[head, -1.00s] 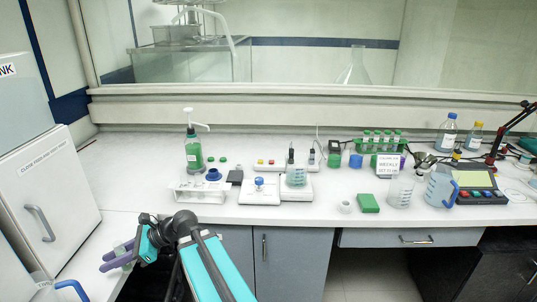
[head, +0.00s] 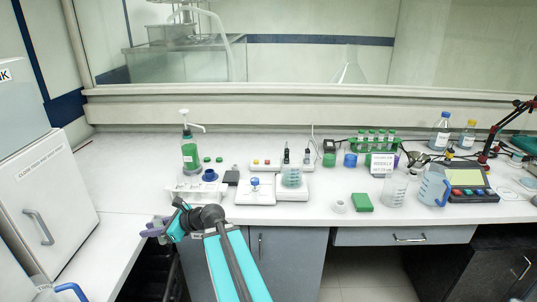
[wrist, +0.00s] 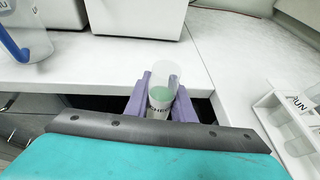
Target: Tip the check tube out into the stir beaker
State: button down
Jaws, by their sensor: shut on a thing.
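My gripper (head: 153,230) has purple fingers and is at the left front of the bench in the head view. In the wrist view my gripper (wrist: 160,108) is shut on the check tube (wrist: 159,98), a clear, open-topped tube with a partly visible label and pale green liquid inside. The tube looks roughly upright. In the head view I cannot make the tube out clearly. The stir beaker (head: 291,177), a small clear beaker with graduation marks, stands on a white stirrer plate (head: 292,195) at mid-bench, well to the right of my gripper.
A white tube rack (head: 190,197) stands between my gripper and the stirrer; it also shows in the wrist view (wrist: 262,103). A green pump bottle (head: 190,153) stands behind it. A balance-like white device (head: 256,197) sits left of the stirrer. A jug (wrist: 25,45) is at the left.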

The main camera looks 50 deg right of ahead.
jog(key=s+d+r+m+t+h+p, duration=0.15)
jog(key=d+m+h, duration=0.3)
jog(key=d, duration=0.95)
jog(key=s+d+r+m+g+h+p, duration=0.1)
jog(key=s+d+r+m+h, duration=0.2)
jog(key=d, duration=0.7)
jog(key=s+d+r+m+g+h+p, duration=0.1)
jog(key=s+d+r+m+h+p, duration=0.1)
jog(key=s+d+r+m+h, duration=0.2)
jog(key=s+d+r+m+g+h+p, duration=0.1)
jog(key=s+d+r+m+h, duration=0.2)
jog(key=s+d, duration=0.6)
jog(key=d+r+h, duration=0.1)
jog(key=d+r, duration=0.1)
jog(key=d, duration=0.6)
jog(key=shift+d+r+g+h+p, duration=0.2)
jog(key=shift+d+g+h+p, duration=0.15)
jog(key=shift+p, duration=0.05)
jog(key=shift+w+d+m, duration=0.1)
jog(key=shift+d+m, duration=0.1)
jog(key=shift+m, duration=0.05)
